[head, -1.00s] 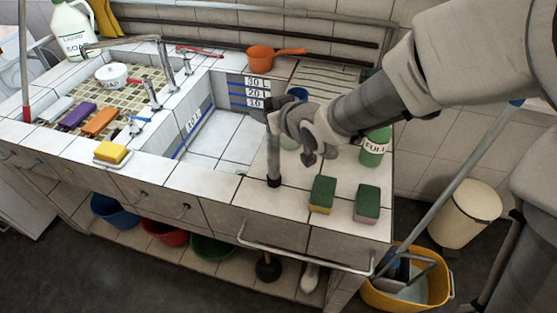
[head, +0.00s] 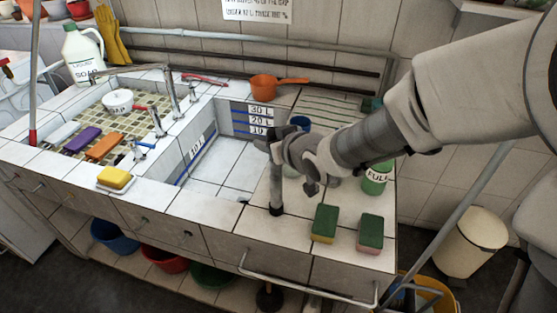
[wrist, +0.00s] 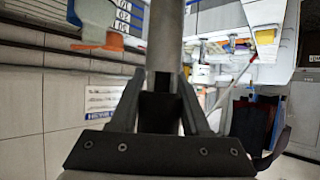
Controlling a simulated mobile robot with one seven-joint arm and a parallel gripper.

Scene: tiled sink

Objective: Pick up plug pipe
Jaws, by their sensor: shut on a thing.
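The plug pipe (head: 277,185) is a grey upright tube with a dark lower end, at the right side of the sink basin (head: 222,168). My gripper (head: 273,147) is shut on its upper part. The pipe's lower end appears over the white tiled counter, by the basin's front right corner; I cannot tell if it touches the tiles. In the wrist view the pipe (wrist: 164,35) runs up between my two dark fingers (wrist: 163,100).
Two green sponges (head: 325,222) (head: 370,232) lie right of the pipe. A green bottle (head: 375,180) and a blue cup (head: 300,123) stand near my arm. An orange pan (head: 263,88) sits behind the basin. A yellow sponge (head: 115,179) lies on the left front edge.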

